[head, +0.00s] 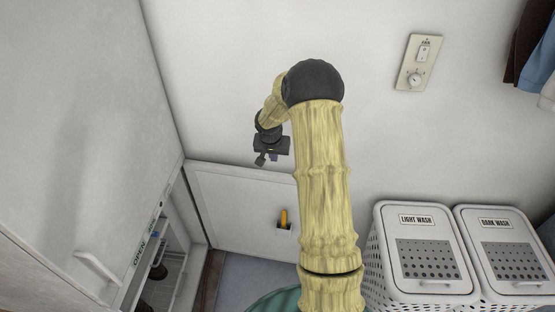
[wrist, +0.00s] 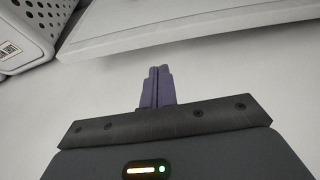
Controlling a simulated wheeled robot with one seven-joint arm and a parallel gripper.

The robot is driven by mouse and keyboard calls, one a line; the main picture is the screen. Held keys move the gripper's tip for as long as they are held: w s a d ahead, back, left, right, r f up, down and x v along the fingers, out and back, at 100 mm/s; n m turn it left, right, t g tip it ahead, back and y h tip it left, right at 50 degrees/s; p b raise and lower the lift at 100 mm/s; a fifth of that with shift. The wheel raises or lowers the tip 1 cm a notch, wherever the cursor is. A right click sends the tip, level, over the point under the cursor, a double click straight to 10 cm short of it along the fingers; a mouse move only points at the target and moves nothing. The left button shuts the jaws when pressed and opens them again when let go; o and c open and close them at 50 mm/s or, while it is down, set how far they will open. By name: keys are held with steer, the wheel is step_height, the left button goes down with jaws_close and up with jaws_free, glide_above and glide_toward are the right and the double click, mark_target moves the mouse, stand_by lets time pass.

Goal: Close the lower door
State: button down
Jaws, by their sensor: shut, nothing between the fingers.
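The lower door (head: 240,208) is a white panel standing open at the lower left of the head view, swung out from the cabinet, with its broad face towards me. A dark holder with a yellow item (head: 283,218) is on that face. My gripper (head: 264,160) appears above the door's top edge, in front of the wall; the exact gap is unclear. In the wrist view its purple fingers (wrist: 157,87) are together and empty. A white panel edge (wrist: 190,32), likely the door, lies beyond the fingertips there.
The cabinet's upper door (head: 80,120) with a handle (head: 98,268) is on the left. The open compartment (head: 165,275) holds dark items. Two white laundry hampers (head: 425,262) (head: 505,255) stand at right. A teal round object (head: 275,302) is at the bottom. A switch plate (head: 419,62) is on the wall.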

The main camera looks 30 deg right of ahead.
steer(key=shift+w+d+f+m, duration=0.2)
steer(key=shift+w+d+m, duration=0.1)
steer(key=shift+w+d, duration=0.15)
steer(key=shift+s, duration=0.1)
steer(key=p+x, duration=0.1)
steer(key=x, duration=0.9)
steer(key=shift+d, duration=0.1)
steer(key=shift+s, duration=0.1)
